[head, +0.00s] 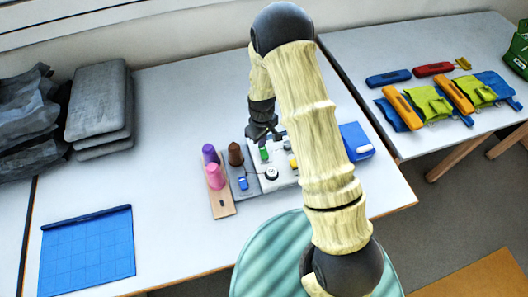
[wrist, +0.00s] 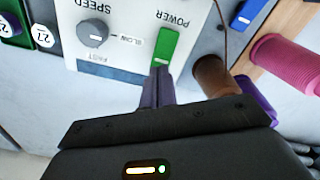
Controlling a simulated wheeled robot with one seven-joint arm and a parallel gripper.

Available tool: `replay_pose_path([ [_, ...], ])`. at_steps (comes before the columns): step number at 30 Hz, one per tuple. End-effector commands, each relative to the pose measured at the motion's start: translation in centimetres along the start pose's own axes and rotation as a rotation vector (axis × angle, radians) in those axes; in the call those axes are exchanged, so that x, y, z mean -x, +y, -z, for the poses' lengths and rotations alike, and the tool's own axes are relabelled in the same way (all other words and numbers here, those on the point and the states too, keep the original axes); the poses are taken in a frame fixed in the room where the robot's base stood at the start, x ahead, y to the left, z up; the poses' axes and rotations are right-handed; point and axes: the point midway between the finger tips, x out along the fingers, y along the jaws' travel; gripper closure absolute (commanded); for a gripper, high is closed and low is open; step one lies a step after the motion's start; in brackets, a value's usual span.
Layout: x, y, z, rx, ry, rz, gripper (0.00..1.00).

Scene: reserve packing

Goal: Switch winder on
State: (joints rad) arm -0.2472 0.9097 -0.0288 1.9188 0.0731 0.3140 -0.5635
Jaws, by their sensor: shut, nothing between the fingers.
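The winder (head: 285,176) is a white-topped unit on the table, partly hidden behind my arm in the head view. Its panel (wrist: 120,62) carries a green rocker marked POWER (wrist: 168,45) and a grey knob marked SPEED (wrist: 93,33), with the words SLOW and FAST nearby. The green rocker also shows in the head view (head: 264,154). My gripper (wrist: 160,72) is shut and empty, its fingertips at the near end of the green rocker; I cannot tell whether they touch it. In the head view my gripper (head: 263,136) is just above the panel.
Beside the winder stand a brown cone (head: 236,153), a pink spool (head: 215,176) and a purple spool (head: 209,153). A blue switch (wrist: 249,12) is near the cone. A blue box (head: 356,142) lies right. A blue mat (head: 88,247) lies front left; the table between is clear.

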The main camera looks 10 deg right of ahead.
Motion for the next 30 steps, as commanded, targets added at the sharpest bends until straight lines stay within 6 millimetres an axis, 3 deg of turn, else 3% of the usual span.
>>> replay_pose_path([
  [30,-1.3,0.0,0.0,0.000,-0.001,0.001,1.00],
])
